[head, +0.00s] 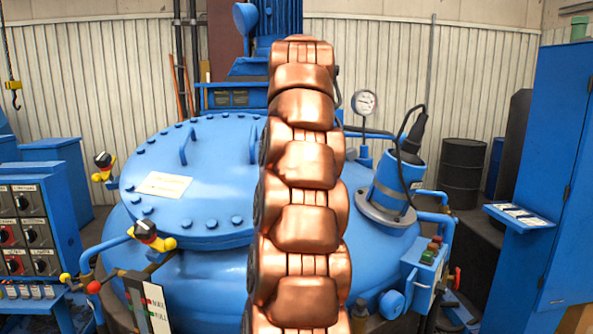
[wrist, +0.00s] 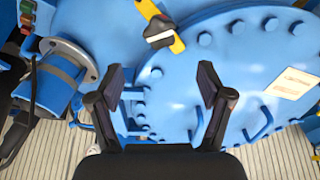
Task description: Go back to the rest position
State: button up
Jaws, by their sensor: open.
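My gripper (wrist: 163,100) shows in the wrist view with its two dark fingers spread apart and nothing between them. Behind the fingers lies the blue furnace lid (wrist: 225,75) with its ring of bolts. In the head view my copper-coloured segmented arm rises upright through the middle of the picture. It hides part of the blue furnace lid (head: 213,160) and the vessel behind it. My gripper cannot be made out in the head view.
A blue motor housing (head: 396,172) and a pressure gauge (head: 364,104) stand right of my arm. A switch panel (head: 30,235) is at the left and a blue cabinet (head: 562,170) at the right. Yellow handles with black knobs (head: 146,230) stick out at the lid's left edge.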

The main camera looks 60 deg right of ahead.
dwell(0.6)
jog(key=w+a+f+n+y, duration=0.15)
jog(key=a+f, duration=0.25)
jog(key=a, duration=0.5)
jog(key=w+a+f+n+g, duration=0.1)
jog(key=w+a+f+n, duration=0.2)
jog(key=a, duration=0.6)
jog(key=a+f+n+y, duration=0.1)
jog(key=a+f+n, duration=0.1)
jog(key=a+f, duration=0.55)
jog(key=s+a+f+n+g+y, duration=0.1)
jog(key=s+a+f+n+g, duration=0.2)
jog(key=s+a+f, duration=1.4)
jog(key=s+a, duration=0.2)
jog(key=s, duration=0.2)
jog(key=shift+f+g, duration=0.3)
